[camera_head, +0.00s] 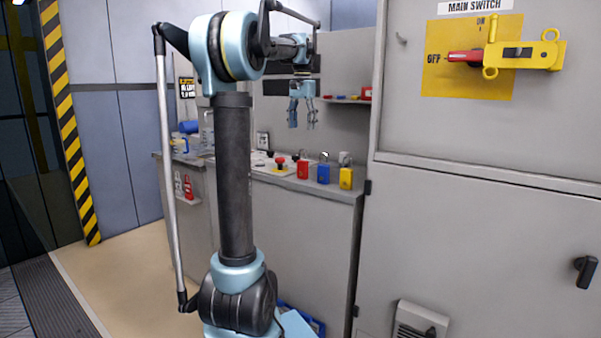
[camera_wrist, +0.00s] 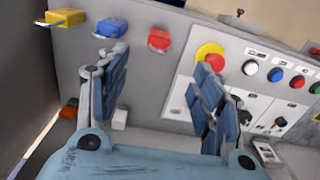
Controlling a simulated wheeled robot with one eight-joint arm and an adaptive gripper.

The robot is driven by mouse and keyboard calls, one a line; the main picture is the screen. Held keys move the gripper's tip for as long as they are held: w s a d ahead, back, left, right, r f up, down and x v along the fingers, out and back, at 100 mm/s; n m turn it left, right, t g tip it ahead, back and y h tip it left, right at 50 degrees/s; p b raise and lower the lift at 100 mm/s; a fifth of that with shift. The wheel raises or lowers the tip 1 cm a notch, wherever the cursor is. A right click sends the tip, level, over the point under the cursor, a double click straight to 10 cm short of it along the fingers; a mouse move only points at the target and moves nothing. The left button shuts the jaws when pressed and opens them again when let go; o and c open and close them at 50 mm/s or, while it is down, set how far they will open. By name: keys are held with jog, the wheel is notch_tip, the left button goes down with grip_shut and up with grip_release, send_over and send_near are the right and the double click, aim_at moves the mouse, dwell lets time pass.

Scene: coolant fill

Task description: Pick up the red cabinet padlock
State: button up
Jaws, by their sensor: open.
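The red padlock (camera_head: 303,170) stands on the grey counter, left of the blue padlock (camera_head: 323,173) and the yellow padlock (camera_head: 346,177). My gripper (camera_head: 302,118) is open and empty above the counter, apart from the padlocks. In the wrist view, the red padlock (camera_wrist: 159,39) lies past the fingertips and between them across the picture. The blue padlock (camera_wrist: 112,27) shows beyond the left finger of my gripper (camera_wrist: 160,68), and the yellow padlock (camera_wrist: 65,17) is at upper left. The red padlock's shackle is hard to make out in both views.
A control panel with a red mushroom button (camera_wrist: 208,52) and several coloured buttons (camera_wrist: 275,75) lies right of the red padlock in the wrist view. A shelf (camera_head: 345,100) is behind the counter. The cabinet (camera_head: 480,230) with a yellow switch plate (camera_head: 450,80) stands at right.

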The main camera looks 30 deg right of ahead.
send_over(302, 179)
jog(key=d, duration=0.1)
jog(key=f, duration=0.7)
jog(key=w+f, duration=0.1)
jog(key=f, duration=0.3)
jog(key=shift+d+f, duration=0.15)
jog(key=shift+f, duration=0.15)
jog(key=shift+a+f, duration=0.15)
jog(key=shift+f, duration=1.25)
jog(key=shift+a+f, duration=0.1)
jog(key=shift+f, duration=1.25)
jog(key=c, duration=1.2)
